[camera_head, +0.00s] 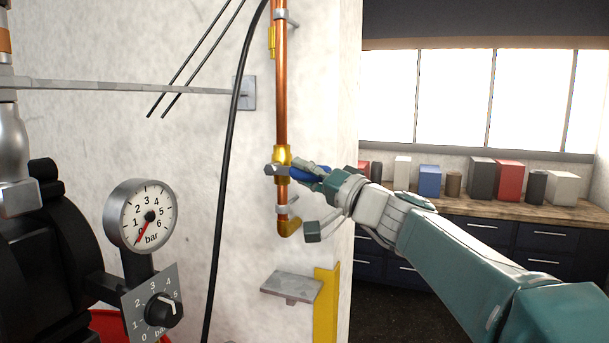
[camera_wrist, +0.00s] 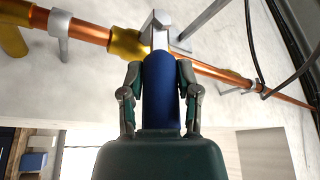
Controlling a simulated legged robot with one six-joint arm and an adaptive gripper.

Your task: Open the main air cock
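The main air cock is a brass valve body (camera_head: 282,154) on a vertical copper pipe (camera_head: 281,80) against the pale wall. Its lever has a metal end and a blue sleeve (camera_head: 298,173), and it stands crosswise to the pipe, reaching right. In the wrist view the blue sleeve (camera_wrist: 159,95) lies between the two fingers of my gripper (camera_wrist: 159,78), which appear to touch it on both sides. My gripper (camera_head: 312,172) comes in from the right in the head view. It hides part of the sleeve. The brass body (camera_wrist: 127,44) shows beyond it.
A pressure gauge (camera_head: 141,215) reads near 0 bar, with a regulator knob (camera_head: 163,309) below. A black hose (camera_head: 226,160) hangs left of the pipe. A small grey shelf (camera_head: 291,287) juts out below. A workbench (camera_head: 485,204) with boxes stands behind at right.

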